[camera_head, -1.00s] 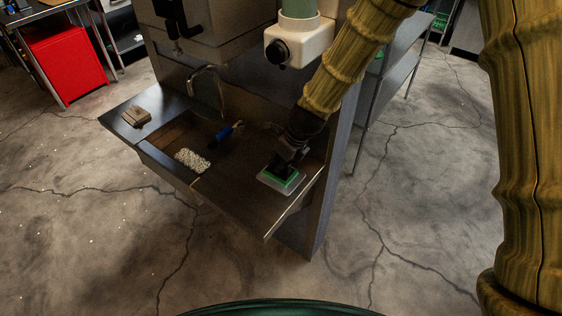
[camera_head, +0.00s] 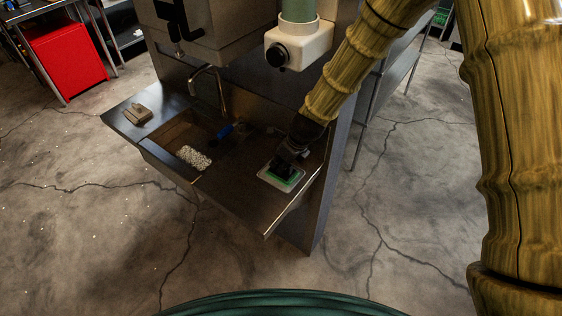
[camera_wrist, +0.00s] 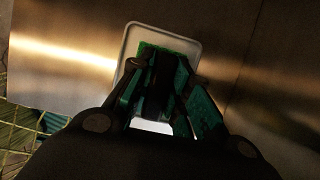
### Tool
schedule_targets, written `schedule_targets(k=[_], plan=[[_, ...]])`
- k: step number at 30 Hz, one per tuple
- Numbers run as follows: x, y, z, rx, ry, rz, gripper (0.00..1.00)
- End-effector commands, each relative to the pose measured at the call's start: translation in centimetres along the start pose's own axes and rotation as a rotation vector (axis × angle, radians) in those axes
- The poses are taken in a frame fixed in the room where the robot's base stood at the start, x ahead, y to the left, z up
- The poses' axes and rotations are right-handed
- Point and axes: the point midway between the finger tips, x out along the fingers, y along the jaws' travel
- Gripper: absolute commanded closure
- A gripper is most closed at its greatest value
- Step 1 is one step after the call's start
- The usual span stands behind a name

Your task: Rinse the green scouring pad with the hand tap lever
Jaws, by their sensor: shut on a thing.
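The green scouring pad (camera_head: 291,178) lies in a shallow pale tray (camera_head: 268,178) on the metal counter, right of the sink. The wrist view shows a green strip of the pad (camera_wrist: 150,47) inside the tray's rim (camera_wrist: 192,46). My gripper (camera_head: 283,169) is down at the tray, its fingers closed on the pad and hiding most of it. I cannot tell whether the pad is lifted off the tray. The curved metal tap (camera_head: 221,88) rises behind the sink (camera_head: 172,138). I cannot make out its lever clearly.
A blue-handled tool (camera_head: 225,131) lies at the sink's right side. A pale, lumpy thing (camera_head: 194,157) is at the sink's front. A small brown block (camera_head: 138,113) sits on the left ledge. A white-and-green fixture (camera_head: 298,42) hangs above the counter. The counter's front middle is clear.

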Motion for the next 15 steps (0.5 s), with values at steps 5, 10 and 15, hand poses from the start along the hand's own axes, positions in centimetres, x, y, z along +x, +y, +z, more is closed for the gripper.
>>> schedule_targets(k=[5,10,15], plan=[[0.44,0.02,-0.19,0.001,0.000,0.001,1.00],[0.39,0.02,-0.17,0.000,0.000,0.001,0.59],[0.38,0.01,-0.16,0.000,0.000,0.000,0.59]])
